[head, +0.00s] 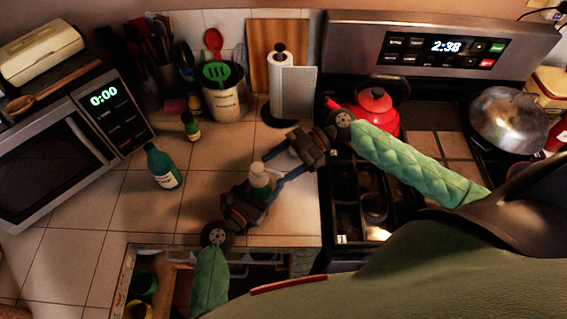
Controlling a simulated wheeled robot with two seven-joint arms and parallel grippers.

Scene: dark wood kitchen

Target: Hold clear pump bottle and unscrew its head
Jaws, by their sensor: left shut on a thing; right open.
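The pump bottle (261,180) stands upright near the front of the tiled counter, with a pale cap-like head (257,169) on top. My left gripper (257,194) comes from the front left and is shut on the bottle's body, hiding its lower part. My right gripper (271,171) reaches in from the right. It is open, its two blue fingers spread toward the upper part of the bottle. I cannot tell whether either finger touches the head.
A green bottle (163,168) and a small bottle (190,127) stand to the left. A utensil crock (226,103) and paper-towel holder (281,98) are behind. The stove with a red kettle (374,108) is right. An open drawer (127,275) is below the counter's front edge.

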